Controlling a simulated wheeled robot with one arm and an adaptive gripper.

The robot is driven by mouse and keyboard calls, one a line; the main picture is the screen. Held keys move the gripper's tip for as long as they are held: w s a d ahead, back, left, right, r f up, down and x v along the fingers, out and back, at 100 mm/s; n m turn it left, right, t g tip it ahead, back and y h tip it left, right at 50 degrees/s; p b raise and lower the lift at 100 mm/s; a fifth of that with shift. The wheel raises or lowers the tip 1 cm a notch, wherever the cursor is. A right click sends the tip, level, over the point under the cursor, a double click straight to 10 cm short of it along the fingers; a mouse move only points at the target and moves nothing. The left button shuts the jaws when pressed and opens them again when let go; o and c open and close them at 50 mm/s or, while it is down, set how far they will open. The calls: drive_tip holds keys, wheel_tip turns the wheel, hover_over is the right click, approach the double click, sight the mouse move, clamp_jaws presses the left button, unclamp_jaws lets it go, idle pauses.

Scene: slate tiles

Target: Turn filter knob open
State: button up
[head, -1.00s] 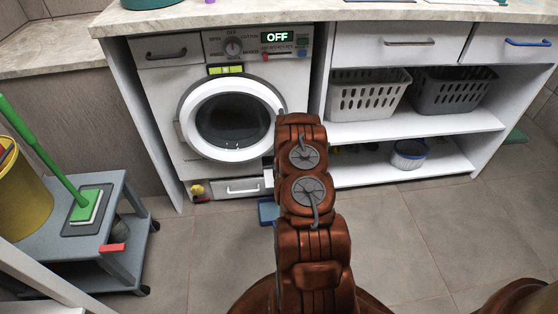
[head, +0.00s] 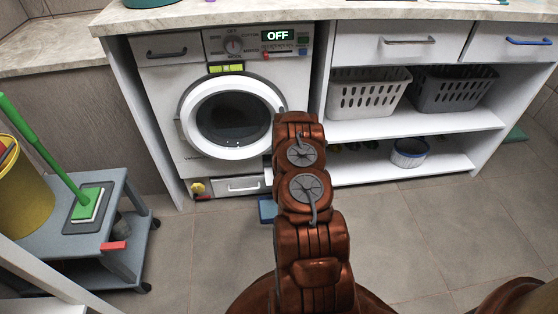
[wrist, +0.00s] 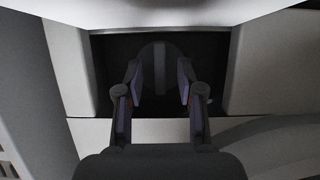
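In the wrist view a dark round knob (wrist: 160,52) with a lighter upright ridge sits inside a dark recess between white panels. It looks like the filter knob. My gripper (wrist: 160,78) is open and empty, with one finger on each side of the ridge and visible gaps to it. I cannot tell how far the fingertips are from the knob in depth. In the head view the white washing machine (head: 165,100) reads OFF. My arm hides the gripper and the knob there.
A small drawer (head: 238,186) and a yellow item (head: 198,188) are low on the washer front. A blue object (head: 267,210) lies on the floor beside my arm. A grey cart (head: 135,220) stands left; open shelves (head: 440,126) with baskets stand right.

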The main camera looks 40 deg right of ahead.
drive_tip(key=shift+s+a, duration=0.1)
drive_tip(key=v, duration=1.1)
drive_tip(key=shift+s+a+r, duration=0.15)
drive_tip(key=shift+s+r, duration=0.15)
idle(0.6)
